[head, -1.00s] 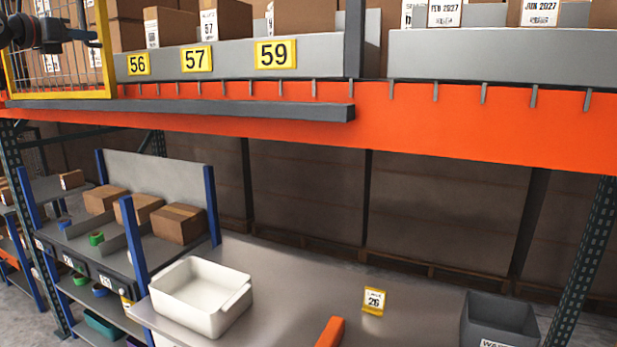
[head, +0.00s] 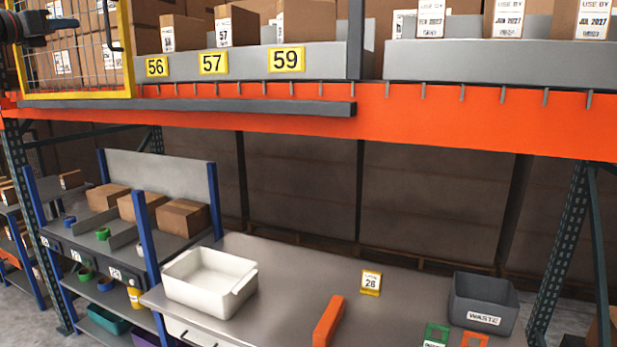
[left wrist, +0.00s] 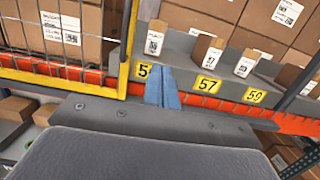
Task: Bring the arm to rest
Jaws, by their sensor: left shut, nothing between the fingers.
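My left gripper (head: 66,24) shows at the upper left edge of the head view, in front of the yellow-framed mesh gate. In the left wrist view its blue fingers (left wrist: 162,88) are together, with nothing between them. They point toward the upper shelf near the partly covered number 56 plate, and I cannot tell how far off they are. Only a short piece of my left arm is in the head view. My right gripper is in neither view.
The yellow-framed gate (head: 75,95) and the orange beam (head: 430,122) with a grey bar (head: 230,107) lie close to the left arm. Boxes stand above. Below, a bench holds a white tote (head: 185,295), an orange block (head: 328,320) and a grey waste bin (head: 484,298).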

